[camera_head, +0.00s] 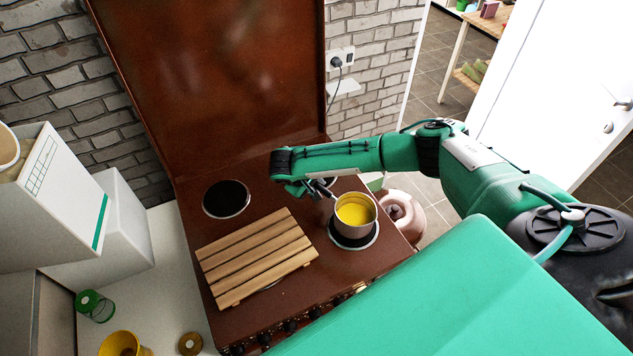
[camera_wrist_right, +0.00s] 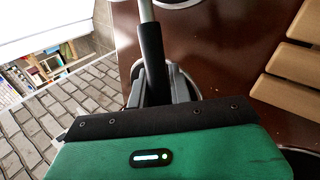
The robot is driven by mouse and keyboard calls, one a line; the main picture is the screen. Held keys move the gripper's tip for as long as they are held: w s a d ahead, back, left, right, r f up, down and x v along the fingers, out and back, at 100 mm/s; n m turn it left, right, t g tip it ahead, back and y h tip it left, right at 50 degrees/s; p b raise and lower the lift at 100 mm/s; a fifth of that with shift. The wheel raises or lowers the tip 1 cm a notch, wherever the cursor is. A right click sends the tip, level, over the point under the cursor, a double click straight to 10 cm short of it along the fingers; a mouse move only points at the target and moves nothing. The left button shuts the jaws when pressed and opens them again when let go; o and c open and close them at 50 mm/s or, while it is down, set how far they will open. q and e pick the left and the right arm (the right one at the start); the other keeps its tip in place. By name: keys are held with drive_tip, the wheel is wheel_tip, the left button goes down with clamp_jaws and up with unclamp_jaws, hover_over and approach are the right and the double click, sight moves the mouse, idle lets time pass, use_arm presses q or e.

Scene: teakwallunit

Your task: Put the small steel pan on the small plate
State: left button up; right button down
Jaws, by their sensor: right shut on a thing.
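The small steel pan (camera_head: 356,216), with yellow inside, is upright at the front right hot plate (camera_head: 350,240). The black plate with its pale ring shows below and around the pan; I cannot tell if the pan touches it. My right gripper (camera_head: 322,190) is shut on the pan's handle, left of and behind the pan. In the right wrist view the dark handle (camera_wrist_right: 152,62) runs up from the jaws to a grey rod. Another round plate (camera_head: 226,199) is bare at the back left; the back right one is mostly hidden by my arm. My left gripper is not in view.
A slatted wooden rack (camera_head: 256,258) lies on the brown cooktop, left of the pan. The raised brown lid (camera_head: 215,80) stands behind. A pink rounded object (camera_head: 404,216) is right of the cooktop. A yellow cup (camera_head: 120,344) and green-lidded jar (camera_head: 94,305) stand at the lower left.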

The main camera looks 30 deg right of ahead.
drive_tip(key=shift+f, duration=0.6)
idle(0.5)
drive_tip(key=c, duration=1.2)
unclamp_jaws()
drive_tip(key=shift+f, duration=0.1)
drive_tip(key=shift+b, duration=0.3)
drive_tip(key=b+v, duration=0.4)
drive_tip(key=v, duration=1)
